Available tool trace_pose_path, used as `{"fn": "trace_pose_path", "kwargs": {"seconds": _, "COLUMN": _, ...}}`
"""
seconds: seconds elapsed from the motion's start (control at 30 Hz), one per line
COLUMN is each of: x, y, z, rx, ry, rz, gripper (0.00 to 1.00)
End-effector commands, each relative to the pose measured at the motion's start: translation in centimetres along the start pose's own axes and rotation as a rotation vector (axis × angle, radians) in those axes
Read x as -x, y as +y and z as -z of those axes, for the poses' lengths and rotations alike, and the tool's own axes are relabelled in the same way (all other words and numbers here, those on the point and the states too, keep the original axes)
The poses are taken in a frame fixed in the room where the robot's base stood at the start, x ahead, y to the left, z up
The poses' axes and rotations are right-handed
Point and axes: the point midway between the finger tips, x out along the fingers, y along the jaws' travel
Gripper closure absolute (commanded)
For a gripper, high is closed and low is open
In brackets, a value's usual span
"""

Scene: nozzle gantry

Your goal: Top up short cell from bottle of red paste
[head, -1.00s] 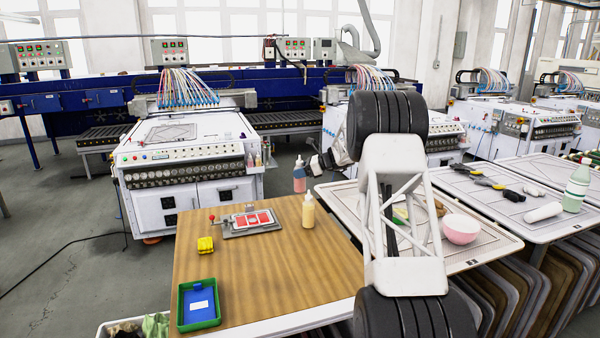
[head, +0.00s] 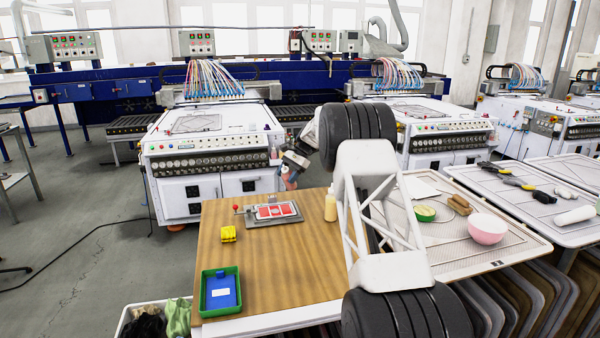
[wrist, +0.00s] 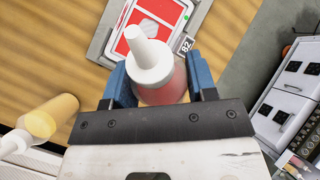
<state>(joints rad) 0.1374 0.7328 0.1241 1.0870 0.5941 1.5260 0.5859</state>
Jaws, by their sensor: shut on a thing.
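The bottle of red paste (wrist: 158,93) has a white cap and nozzle and a pinkish-red body. My gripper (wrist: 160,85) is shut on its body, with one blue finger on each side. In the head view the bottle (head: 289,183) shows partly below my gripper (head: 292,164), behind the fixture; its base is hard to make out. The grey fixture (head: 290,219) lies on the wooden table and holds a plate with red cells (head: 272,211). In the wrist view the red cells (wrist: 160,12) are partly cut off, and I cannot tell which is short.
A cream-yellow bottle (head: 330,207) stands right of the fixture. Bare wood (head: 290,265) lies in front. A pink bowl (head: 487,229) stands on the right-hand tray table.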

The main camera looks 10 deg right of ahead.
Motion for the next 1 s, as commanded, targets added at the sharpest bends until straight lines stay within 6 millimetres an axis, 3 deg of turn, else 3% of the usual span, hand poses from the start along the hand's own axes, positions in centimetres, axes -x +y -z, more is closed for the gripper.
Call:
{"fn": "trace_pose_path", "kwargs": {"seconds": 0.3, "x": -3.0, "y": -2.1, "z": -2.0, "rx": 0.387, "ry": 0.072, "rz": -0.143, "gripper": 0.57}}
{"fn": "trace_pose_path", "kwargs": {"seconds": 0.5, "x": -3.8, "y": -2.7, "z": -2.7, "rx": 0.533, "ry": 0.086, "rz": -0.182, "gripper": 0.57}}
{"fn": "trace_pose_path", "kwargs": {"seconds": 1.0, "x": -4.2, "y": -2.9, "z": -2.9, "rx": 0.586, "ry": 0.09, "rz": -0.193, "gripper": 0.57}}
